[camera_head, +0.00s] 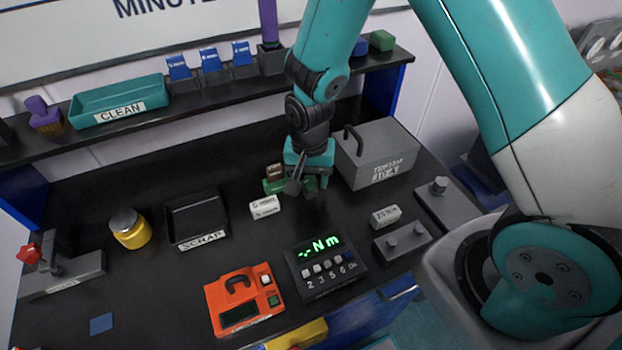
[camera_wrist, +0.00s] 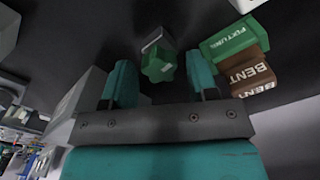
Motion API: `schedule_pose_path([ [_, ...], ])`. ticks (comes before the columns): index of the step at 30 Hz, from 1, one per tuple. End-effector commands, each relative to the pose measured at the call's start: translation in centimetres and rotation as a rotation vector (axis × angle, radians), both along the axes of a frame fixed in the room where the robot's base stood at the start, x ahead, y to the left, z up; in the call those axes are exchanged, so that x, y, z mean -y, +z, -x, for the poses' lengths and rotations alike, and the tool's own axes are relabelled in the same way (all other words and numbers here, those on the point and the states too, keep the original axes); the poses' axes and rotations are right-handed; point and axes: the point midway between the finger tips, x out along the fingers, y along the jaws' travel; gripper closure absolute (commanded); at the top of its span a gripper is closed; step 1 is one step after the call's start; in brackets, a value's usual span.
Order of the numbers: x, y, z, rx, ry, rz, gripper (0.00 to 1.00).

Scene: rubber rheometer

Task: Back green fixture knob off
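The green knob (camera_wrist: 158,65) is a lobed head on a grey block, seen in the wrist view between my two teal fingers. A dark gap shows on each side of it, so my gripper (camera_wrist: 161,72) is open around or just above the knob; I cannot tell the depth. A green block lettered FIXTURE (camera_wrist: 228,40) lies right of the fingers, beside a brown block lettered BENT (camera_wrist: 251,77). In the head view my gripper (camera_head: 307,184) points down at the back middle of the bench, right of the green block (camera_head: 270,187), and mostly hides the knob.
A grey handled box (camera_head: 380,160) stands close right of my gripper. White labelled blocks (camera_head: 265,207) lie in front, with a display unit (camera_head: 325,267) nearer. The scrap tray (camera_head: 196,214) is left. A shelf (camera_head: 225,95) runs behind the arm.

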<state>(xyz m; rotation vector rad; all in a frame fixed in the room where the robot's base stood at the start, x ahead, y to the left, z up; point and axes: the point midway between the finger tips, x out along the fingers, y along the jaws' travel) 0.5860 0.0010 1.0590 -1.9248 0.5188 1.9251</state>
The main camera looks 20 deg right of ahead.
Motion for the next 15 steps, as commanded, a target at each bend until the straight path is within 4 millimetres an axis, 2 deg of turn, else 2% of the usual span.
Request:
schedule_pose_path([
  [1, 0.0, 0.0, 0.0, 0.0, 0.001, 0.0, 0.56],
  [5, 0.0, 0.0, 0.0, 0.0, 0.002, 0.0, 0.86],
  [10, -0.01, 0.01, -0.01, 0.0, 0.045, 0.0, 0.88],
  [15, -0.03, 0.01, -0.01, 0.0, 0.274, 0.0, 0.88],
])
